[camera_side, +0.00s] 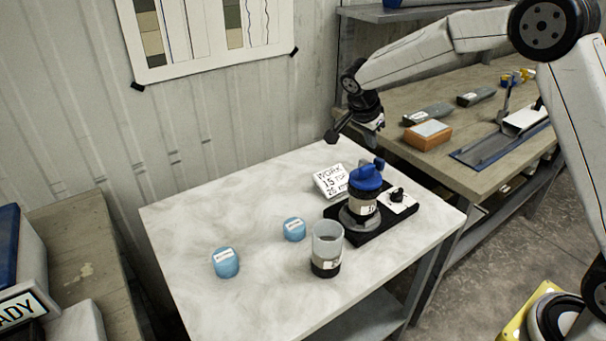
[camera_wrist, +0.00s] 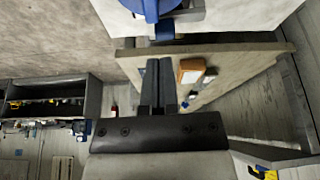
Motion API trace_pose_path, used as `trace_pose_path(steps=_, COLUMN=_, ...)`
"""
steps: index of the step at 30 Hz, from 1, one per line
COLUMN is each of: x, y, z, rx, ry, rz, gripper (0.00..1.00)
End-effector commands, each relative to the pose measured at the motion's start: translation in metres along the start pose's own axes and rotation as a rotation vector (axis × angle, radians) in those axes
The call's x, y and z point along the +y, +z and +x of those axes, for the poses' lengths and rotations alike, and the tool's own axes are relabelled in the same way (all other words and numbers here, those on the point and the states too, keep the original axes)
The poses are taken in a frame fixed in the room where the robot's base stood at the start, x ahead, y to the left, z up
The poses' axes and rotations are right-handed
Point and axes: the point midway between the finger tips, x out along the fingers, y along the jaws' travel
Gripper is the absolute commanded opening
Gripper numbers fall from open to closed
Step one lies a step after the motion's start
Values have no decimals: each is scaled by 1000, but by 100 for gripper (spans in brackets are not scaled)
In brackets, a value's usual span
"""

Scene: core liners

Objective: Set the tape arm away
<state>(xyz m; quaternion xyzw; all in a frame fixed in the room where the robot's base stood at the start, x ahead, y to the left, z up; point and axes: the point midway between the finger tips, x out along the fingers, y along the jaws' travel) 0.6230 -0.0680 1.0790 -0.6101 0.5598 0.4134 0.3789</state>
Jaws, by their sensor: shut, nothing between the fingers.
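A black base (camera_side: 385,222) on the pale table carries a labelled cylinder (camera_side: 362,206) with a blue cap (camera_side: 366,178) and a small blue piece jutting up from it. I cannot tell for sure which part is the tape arm. A blue part (camera_wrist: 150,9) shows at the top edge of the wrist view, cut off by the frame. My gripper (camera_side: 374,142) is above and behind the blue cap, apart from it. In the wrist view my gripper's fingers (camera_wrist: 157,75) are together and empty.
A clear cup (camera_side: 327,250) with a dark bottom and two blue labelled pucks (camera_side: 226,262) (camera_side: 294,229) stand on the table. A bench (camera_side: 450,150) with an orange block (camera_side: 427,135) stands at right.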

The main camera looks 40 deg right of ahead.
Motion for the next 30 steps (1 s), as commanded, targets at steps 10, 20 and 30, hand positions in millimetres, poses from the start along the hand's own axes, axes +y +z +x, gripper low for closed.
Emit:
trace_pose_path(steps=10, x=0, y=0, z=49, rx=0, ry=2, rz=0, gripper=0)
trace_pose_path(steps=20, x=0, y=0, z=72, rx=0, ry=-1, rz=-1, gripper=0)
trace_pose_path(steps=30, x=0, y=0, z=73, rx=0, ry=-1, rz=-1, gripper=0)
